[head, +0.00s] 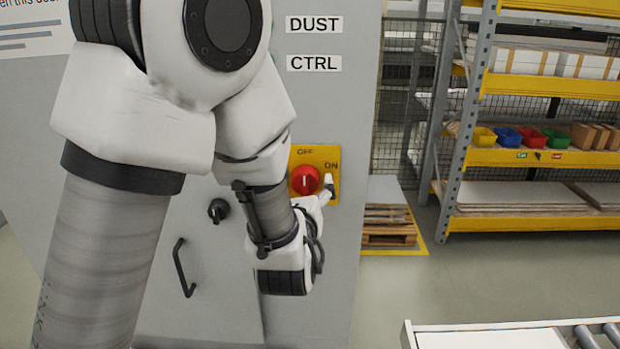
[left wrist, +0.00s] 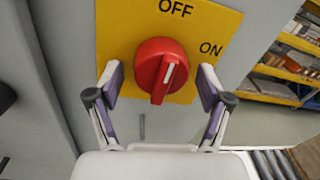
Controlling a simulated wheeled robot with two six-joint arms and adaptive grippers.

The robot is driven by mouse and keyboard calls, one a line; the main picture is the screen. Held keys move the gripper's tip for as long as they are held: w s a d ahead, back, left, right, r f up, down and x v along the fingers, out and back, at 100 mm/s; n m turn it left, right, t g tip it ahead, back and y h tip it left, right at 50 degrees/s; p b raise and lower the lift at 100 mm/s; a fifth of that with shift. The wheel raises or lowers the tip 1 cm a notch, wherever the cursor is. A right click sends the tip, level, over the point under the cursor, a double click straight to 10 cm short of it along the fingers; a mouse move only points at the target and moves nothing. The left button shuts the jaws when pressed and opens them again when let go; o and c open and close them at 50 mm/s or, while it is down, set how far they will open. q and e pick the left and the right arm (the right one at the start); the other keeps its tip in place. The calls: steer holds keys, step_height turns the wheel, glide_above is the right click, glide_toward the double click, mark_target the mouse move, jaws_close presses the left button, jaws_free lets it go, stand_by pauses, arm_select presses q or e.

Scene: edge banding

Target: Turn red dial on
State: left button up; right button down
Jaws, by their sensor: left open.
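The red dial (head: 304,180) sits on a yellow plate (head: 327,155) on the grey cabinet, with OFF printed above it and ON to its upper right. My left gripper (head: 325,190) is in front of the plate at the dial's lower right in the head view. In the left wrist view the gripper (left wrist: 161,78) is open, one finger on each side of the dial, with gaps visible. My right gripper is out of view.
The grey cabinet (head: 335,110) carries DUST CTRL labels, a black knob (head: 218,211) and a black door handle (head: 183,268). A shelf rack (head: 540,158) with coloured bins and a pallet (head: 388,228) stand to the right. A roller conveyor (head: 500,328) is at lower right.

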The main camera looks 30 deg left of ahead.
arm_select(q)
steer(key=shift+s+d+r, duration=0.15)
steer(key=shift+s, duration=0.2)
steer(key=c, duration=1.2)
steer(key=m+b, duration=0.3)
steer(key=m, duration=0.1)
steer(key=m+b, duration=0.2)
steer(key=m, duration=0.2)
steer(key=shift+g, duration=0.3)
steer(key=m+b, duration=0.1)
steer(key=m, duration=0.3)
steer(key=shift+r+m+g, duration=0.15)
steer(key=shift+m+g, duration=0.15)
steer(key=m+y, duration=0.1)
steer(key=m, duration=0.3)
steer(key=shift+r, duration=0.2)
steer(key=shift+m, duration=0.4)
